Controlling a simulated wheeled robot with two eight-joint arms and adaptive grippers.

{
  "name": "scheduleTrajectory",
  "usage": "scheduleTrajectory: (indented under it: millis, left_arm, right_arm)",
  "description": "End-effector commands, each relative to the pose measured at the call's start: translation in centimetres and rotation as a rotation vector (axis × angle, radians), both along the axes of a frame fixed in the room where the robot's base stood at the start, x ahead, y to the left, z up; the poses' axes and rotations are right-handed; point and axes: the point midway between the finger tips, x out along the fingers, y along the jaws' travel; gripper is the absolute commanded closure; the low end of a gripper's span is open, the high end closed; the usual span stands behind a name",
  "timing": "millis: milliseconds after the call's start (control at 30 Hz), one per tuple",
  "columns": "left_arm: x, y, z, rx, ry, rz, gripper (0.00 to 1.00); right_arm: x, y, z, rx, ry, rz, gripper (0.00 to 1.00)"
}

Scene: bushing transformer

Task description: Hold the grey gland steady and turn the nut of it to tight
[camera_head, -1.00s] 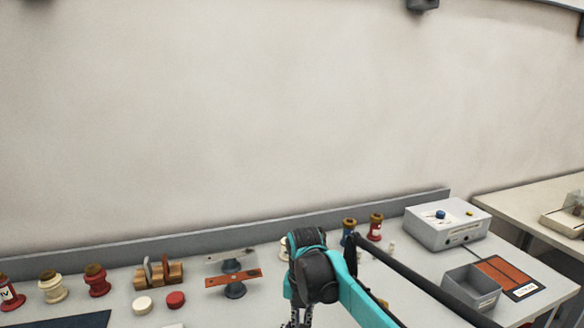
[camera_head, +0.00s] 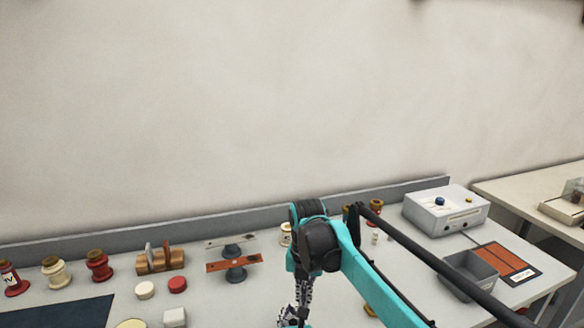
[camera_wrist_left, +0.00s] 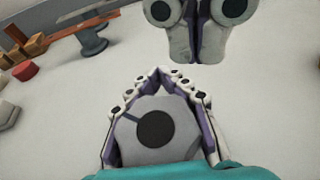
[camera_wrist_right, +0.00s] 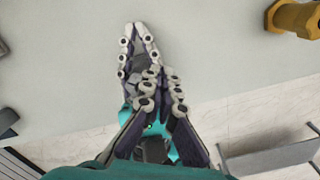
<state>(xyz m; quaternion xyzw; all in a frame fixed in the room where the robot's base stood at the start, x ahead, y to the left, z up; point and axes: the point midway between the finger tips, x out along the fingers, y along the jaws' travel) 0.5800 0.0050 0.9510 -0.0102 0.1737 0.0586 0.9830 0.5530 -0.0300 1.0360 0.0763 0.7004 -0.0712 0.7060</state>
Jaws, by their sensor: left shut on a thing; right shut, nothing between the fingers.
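The grey gland (camera_wrist_left: 155,132) is a hex-shaped piece with a dark round hole, seen end-on in the left wrist view. My left gripper (camera_wrist_left: 157,80) is shut on it, one finger along each side. My right gripper (camera_wrist_right: 162,80) is shut and empty. It shows at the top of the left wrist view (camera_wrist_left: 194,50), apart from the gland. In the right wrist view the left gripper's fingers (camera_wrist_right: 137,45) are just beyond the right fingertips. In the head view my right arm hides part of the bench, and its gripper (camera_head: 298,312) is at the bottom edge. I cannot make out the nut separately.
Red and cream bushings (camera_head: 98,266), a wooden rack (camera_head: 160,260) and round caps (camera_head: 177,284) stand on the left of the bench. A grey bin (camera_head: 468,275) and a control box (camera_head: 446,212) are right. A yellow part (camera_wrist_right: 296,17) lies nearby.

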Motion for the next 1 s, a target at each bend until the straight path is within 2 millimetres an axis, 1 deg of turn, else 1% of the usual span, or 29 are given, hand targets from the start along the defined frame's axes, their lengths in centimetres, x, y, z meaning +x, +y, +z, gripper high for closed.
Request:
scheduleTrajectory:
  millis: [100,200,300,633,833,1000]
  left_arm:
    - [0.0,0.0,0.0,0.000,0.000,-0.001,1.00]
    - [0.0,0.0,0.0,0.000,0.000,-0.001,1.00]
    - [0.0,0.0,0.0,0.000,0.000,-0.001,1.00]
    - [-0.1,0.0,0.0,0.000,0.000,-0.001,1.00]
    - [-0.1,0.0,0.0,0.000,0.000,-0.001,1.00]
    - [-0.1,0.0,0.0,0.000,0.000,-0.001,1.00]
  right_arm:
    - [0.0,0.0,1.6,0.000,-0.001,0.000,1.00]
    - [0.0,0.0,2.5,0.000,-0.001,0.000,1.00]
    - [0.0,0.0,3.0,0.000,-0.001,0.000,1.00]
    - [0.1,0.1,3.1,0.002,0.007,-0.001,1.00]
    - [0.9,1.8,3.5,0.029,0.123,-0.002,1.00]
    - [1.1,3.1,3.8,0.050,0.217,0.001,1.00]
